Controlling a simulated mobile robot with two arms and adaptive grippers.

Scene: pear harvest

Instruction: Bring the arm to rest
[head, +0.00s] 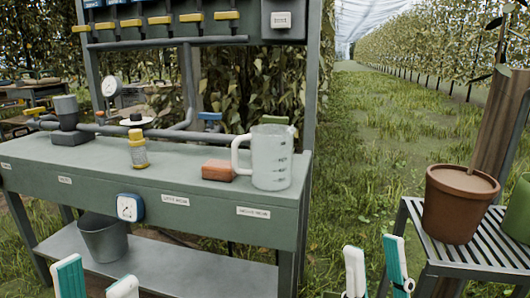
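My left gripper (96,279) is at the lower left edge of the head view, in front of the bench's lower shelf. Its two teal and white fingers stand apart with nothing between them. My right gripper (376,262) is at the bottom right of centre, over the grass between the bench and the slatted stand. Its fingers are also apart and empty. Neither gripper appears to touch anything. The arms behind the fingers are out of frame.
A slatted stand (430,252) at right bears a brown pot (455,205). Grass between is clear.

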